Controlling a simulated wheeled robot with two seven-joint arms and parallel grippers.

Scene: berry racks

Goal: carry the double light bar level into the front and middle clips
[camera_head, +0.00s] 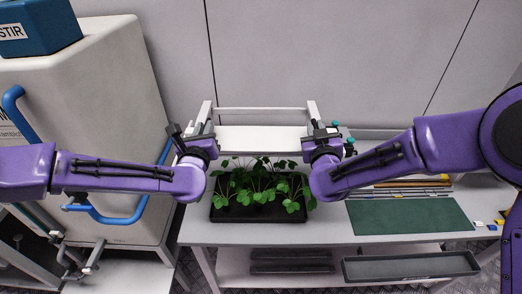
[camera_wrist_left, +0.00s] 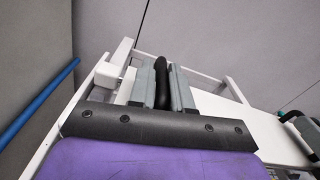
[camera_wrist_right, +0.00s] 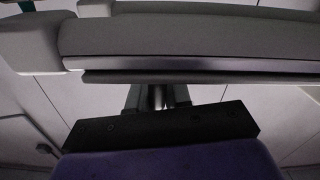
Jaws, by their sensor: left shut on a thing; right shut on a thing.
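The double light bar (camera_head: 262,139) is a wide white panel spanning between my two grippers above the plant tray, and it looks about level in the head view. My left gripper (camera_head: 197,140) is shut at its left end; the left wrist view shows its fingers (camera_wrist_left: 163,85) closed around a black grip, with the white bar (camera_wrist_left: 235,115) running off to the right. My right gripper (camera_head: 322,140) is shut at the right end. In the right wrist view its fingers (camera_wrist_right: 158,98) are partly hidden in shadow under a pale crosspiece. I cannot make out the clips or whether the bar touches them.
A white rack frame (camera_head: 262,112) stands behind the bar. A black tray (camera_head: 255,213) of leafy plants sits below it. Right of it lie a green mat (camera_head: 408,216) and several rods. A large cream cabinet (camera_head: 95,120) with blue handles stands close on the left.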

